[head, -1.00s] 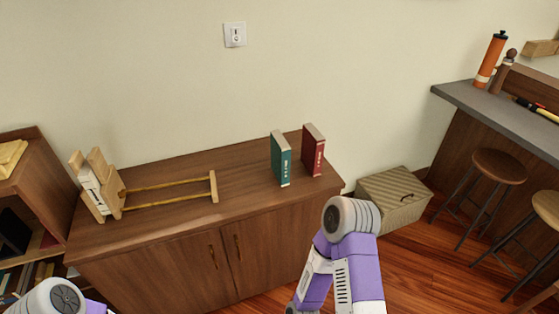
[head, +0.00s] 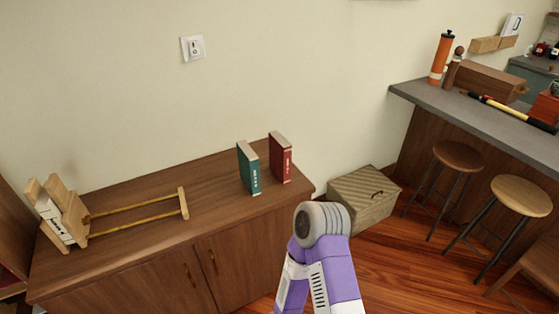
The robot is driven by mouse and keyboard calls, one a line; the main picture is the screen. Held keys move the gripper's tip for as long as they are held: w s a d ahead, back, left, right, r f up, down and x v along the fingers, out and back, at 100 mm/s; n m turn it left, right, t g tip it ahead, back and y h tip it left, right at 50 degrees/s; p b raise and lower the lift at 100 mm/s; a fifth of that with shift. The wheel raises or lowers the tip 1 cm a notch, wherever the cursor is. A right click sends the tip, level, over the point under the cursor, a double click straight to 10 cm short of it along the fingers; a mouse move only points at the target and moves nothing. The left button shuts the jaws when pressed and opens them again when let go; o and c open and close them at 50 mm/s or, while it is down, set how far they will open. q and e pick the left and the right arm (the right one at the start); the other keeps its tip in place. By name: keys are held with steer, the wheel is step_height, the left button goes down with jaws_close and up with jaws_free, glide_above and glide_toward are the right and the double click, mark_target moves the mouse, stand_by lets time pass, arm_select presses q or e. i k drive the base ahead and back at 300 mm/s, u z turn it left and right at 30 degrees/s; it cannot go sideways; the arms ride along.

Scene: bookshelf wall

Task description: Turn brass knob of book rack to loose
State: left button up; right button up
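The book rack (head: 184,203) lies on top of the wooden cabinet at the left. It has pale wooden end pieces joined by two brass-coloured rails (head: 135,208). A white book (head: 52,219) stands among the end pieces at its left. The brass knob is too small to make out for sure; a small dark spot shows near the left end piece. My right arm rises at the bottom centre, in front of the cabinet, but its gripper is not in view. My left gripper is not in view.
A green book (head: 249,168) and a red book (head: 281,158) stand upright on the cabinet (head: 215,196), right of the rack. A woven box (head: 362,197) sits on the floor. A grey counter (head: 480,112) and stools (head: 520,196) are at the right. Cabinet top between rack and books is clear.

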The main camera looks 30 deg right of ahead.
mark_target(86, 221)
steer(key=u, duration=1.25)
steer(key=i, duration=0.35)
steer(key=z, duration=0.75)
